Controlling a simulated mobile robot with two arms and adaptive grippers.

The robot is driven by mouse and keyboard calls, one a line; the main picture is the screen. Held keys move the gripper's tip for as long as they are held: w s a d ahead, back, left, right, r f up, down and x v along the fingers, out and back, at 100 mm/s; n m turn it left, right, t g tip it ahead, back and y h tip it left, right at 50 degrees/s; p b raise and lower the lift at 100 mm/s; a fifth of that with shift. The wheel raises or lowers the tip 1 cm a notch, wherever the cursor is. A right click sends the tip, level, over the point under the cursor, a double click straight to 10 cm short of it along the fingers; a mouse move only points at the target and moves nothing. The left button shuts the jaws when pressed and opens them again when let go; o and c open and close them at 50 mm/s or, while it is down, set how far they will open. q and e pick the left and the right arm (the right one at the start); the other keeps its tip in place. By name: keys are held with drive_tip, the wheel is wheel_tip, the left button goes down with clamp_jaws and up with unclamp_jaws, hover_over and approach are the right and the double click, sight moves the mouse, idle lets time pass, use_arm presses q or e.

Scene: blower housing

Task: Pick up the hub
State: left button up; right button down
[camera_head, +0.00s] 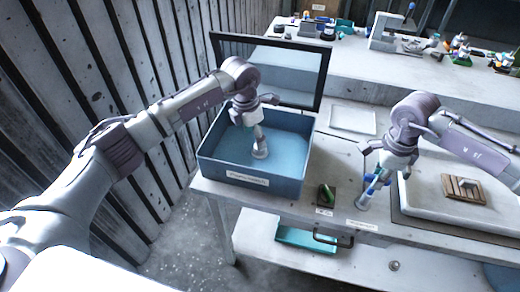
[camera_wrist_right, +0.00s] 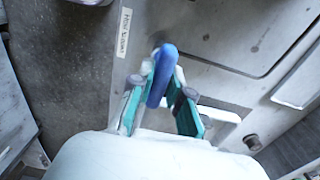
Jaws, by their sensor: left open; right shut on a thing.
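My right gripper (camera_head: 368,193) is low over the front of the bench in the head view. In the right wrist view its teal-padded fingers (camera_wrist_right: 173,104) are shut on a blue rounded part (camera_wrist_right: 161,76), seen nearly edge-on. The blue part also shows small between the fingers in the head view (camera_head: 375,184). I cannot tell for sure whether it is the hub. My left gripper (camera_head: 260,150) points down inside the blue bin (camera_head: 245,182); it is open, and its fingertips are small in this view. No other clear hub shows.
A small dark block with a green piece (camera_head: 326,196) sits at the bench's front edge. A dark frame (camera_head: 325,75) stands behind the bin. A white flat tray (camera_head: 353,119) lies mid-bench. Tools crowd the back bench.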

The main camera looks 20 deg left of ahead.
use_arm(q)
drive_tip(key=f, duration=0.1)
drive_tip(key=d+f, duration=0.1)
drive_tip(key=f, duration=0.1)
drive_tip(key=w+f, duration=0.1)
drive_tip(key=f, duration=0.1)
drive_tip(key=shift+d, duration=0.15)
clamp_jaws()
wheel_tip(320, 180, up, 14)
drive_tip(key=shift+f, duration=0.2)
idle(0.6)
drive_tip(key=shift+s, duration=0.1)
drive_tip(key=s, duration=1.7)
drive_tip(key=shift+s, duration=0.2)
